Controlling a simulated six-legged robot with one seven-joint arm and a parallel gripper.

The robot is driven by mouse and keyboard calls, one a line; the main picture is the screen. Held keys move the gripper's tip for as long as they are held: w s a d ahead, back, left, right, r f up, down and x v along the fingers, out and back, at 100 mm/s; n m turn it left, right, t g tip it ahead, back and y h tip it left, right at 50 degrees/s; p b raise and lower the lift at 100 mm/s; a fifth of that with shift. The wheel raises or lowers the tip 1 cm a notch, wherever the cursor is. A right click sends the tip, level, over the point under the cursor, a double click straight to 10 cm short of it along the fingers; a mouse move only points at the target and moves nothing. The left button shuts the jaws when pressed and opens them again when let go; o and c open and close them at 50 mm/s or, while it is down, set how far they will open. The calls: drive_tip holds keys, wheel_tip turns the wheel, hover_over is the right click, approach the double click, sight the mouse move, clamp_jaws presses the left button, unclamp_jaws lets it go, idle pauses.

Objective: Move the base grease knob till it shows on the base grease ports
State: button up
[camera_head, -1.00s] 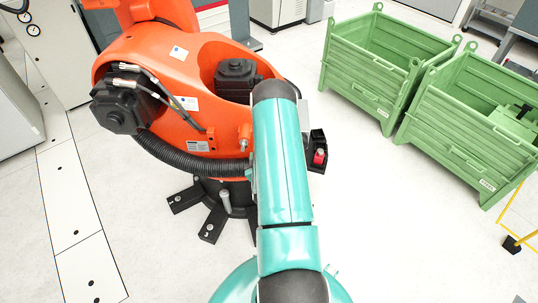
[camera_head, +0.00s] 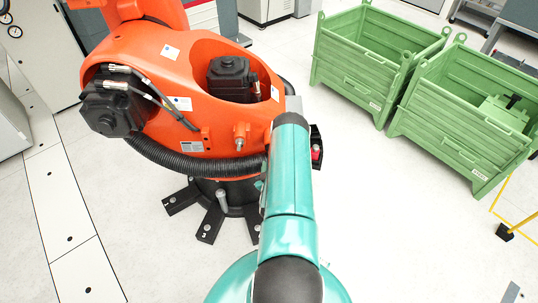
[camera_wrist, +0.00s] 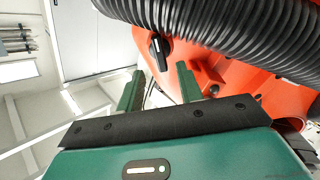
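The orange robot (camera_head: 165,70) stands on a black footed base (camera_head: 225,195) left of my teal arm in the head view. In the wrist view, a small black knob (camera_wrist: 159,50) sits on an orange surface (camera_wrist: 185,52), under the black corrugated hose. I take it for the base grease knob; its labels are too small to read. My gripper (camera_wrist: 160,70) has its two green fingers apart, with nothing between them. The knob shows beyond the fingertips, roughly between them, and looks untouched. In the head view my arm hides the gripper and the knob.
The black corrugated hose (camera_wrist: 235,25) crosses the upper right of the wrist view, close to the gripper. Two green crates (camera_head: 365,60) (camera_head: 460,150) stand at the right in the head view.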

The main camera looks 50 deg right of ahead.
drive_tip(key=x, duration=0.6)
clamp_jaws()
